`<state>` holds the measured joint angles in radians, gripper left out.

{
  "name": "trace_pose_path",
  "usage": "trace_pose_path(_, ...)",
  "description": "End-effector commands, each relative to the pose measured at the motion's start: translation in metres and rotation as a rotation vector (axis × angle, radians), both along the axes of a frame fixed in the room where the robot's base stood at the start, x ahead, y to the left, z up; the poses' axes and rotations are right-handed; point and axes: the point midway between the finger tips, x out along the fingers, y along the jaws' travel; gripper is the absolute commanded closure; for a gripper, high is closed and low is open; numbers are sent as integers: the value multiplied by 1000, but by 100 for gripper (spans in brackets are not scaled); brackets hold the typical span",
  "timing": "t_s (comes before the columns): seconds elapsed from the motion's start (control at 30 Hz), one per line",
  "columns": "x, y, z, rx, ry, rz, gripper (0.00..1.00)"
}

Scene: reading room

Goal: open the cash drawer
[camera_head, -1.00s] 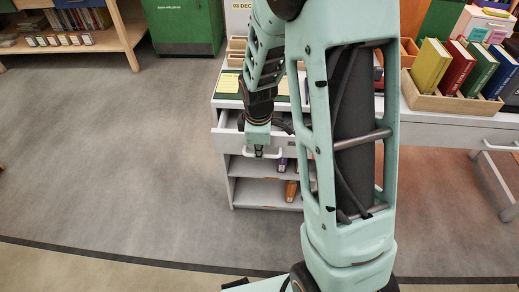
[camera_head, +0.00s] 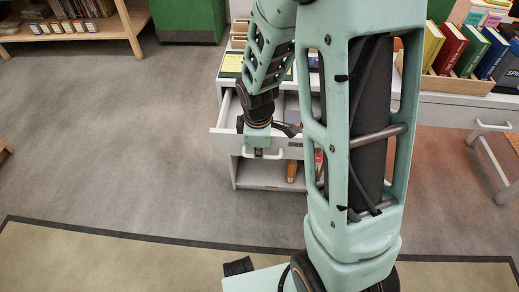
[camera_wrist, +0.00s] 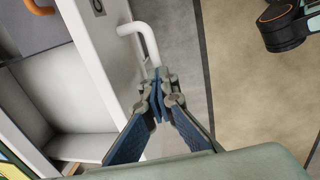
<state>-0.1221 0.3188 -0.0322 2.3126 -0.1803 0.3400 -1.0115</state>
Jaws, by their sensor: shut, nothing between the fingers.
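The cash drawer (camera_head: 226,142) is a pale drawer at the top of the grey-white counter unit. It stands pulled out, and part of its inside shows behind my arm. Its white bar handle (camera_head: 279,155) is on the front, and the handle also shows in the wrist view (camera_wrist: 148,38). My gripper (camera_head: 258,154) is at the handle, pointing down. In the wrist view my gripper (camera_wrist: 158,75) has its blue-grey fingers together, close against the handle between it and the drawer front. Whether they touch is hard to tell. Part of the drawer is hidden by my arm.
Open shelves (camera_head: 262,175) with a few books lie below the drawer. A desk (camera_head: 455,108) with a rack of coloured books (camera_head: 452,82) stands right. A wooden shelf (camera_head: 100,38) and green cabinet (camera_head: 190,20) stand at the back left. The floor to the left is clear.

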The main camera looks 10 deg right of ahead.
Motion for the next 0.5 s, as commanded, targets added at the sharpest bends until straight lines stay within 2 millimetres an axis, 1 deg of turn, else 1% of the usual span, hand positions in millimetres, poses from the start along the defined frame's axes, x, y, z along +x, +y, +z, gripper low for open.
trace_pose_path(0.03, -4, 0, -4, -1, 11, 0, 94)
trace_pose_path(0.2, -4, 0, -5, -2, 12, 0, 75)
trace_pose_path(0.23, -4, 0, -5, -2, 12, 0, 74)
trace_pose_path(0.5, -5, 0, -4, -1, 13, 0, 74)
